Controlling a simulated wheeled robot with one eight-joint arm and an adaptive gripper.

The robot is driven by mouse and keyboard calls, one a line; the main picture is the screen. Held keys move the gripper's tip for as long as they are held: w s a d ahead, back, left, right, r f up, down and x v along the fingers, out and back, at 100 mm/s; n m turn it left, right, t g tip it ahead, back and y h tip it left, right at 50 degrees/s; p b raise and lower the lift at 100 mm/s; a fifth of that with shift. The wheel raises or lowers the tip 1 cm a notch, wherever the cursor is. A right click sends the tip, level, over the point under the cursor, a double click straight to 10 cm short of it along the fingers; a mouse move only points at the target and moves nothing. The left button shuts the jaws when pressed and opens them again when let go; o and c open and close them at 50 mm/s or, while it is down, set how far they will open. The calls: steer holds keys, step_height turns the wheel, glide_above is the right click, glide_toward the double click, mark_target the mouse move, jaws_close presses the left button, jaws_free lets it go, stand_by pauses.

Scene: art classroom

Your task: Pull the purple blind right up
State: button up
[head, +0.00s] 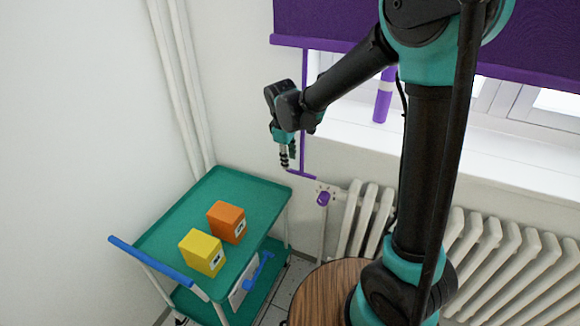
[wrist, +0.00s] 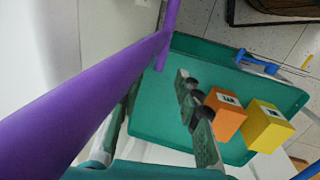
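The purple blind (head: 310,20) hangs over the upper part of the window in the head view, its lower edge above the sill. A thin purple rod (head: 304,110) hangs down by its left end, with a slanting purple piece (head: 302,174) at the bottom. My gripper (head: 286,160) points down beside the rod, near its lower end. In the wrist view the rod (wrist: 80,115) runs large and close across the left side, hiding part of one finger. The fingers of my gripper (wrist: 158,88) are apart. I see no clear grip on the rod.
A green trolley (head: 165,215) with a blue handle stands below, carrying a yellow box (head: 201,253) and an orange box (head: 227,222). A white radiator (head: 500,255) with a purple knob (head: 323,198) is under the sill. A round wooden top (head: 318,295) is in front.

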steer(key=shift+w+d+f, duration=0.1)
steer(key=shift+w+f, duration=0.1)
steer(key=shift+f, duration=0.85)
steer(key=shift+w+f, duration=0.2)
steer(key=shift+f, duration=0.85)
jaws_close()
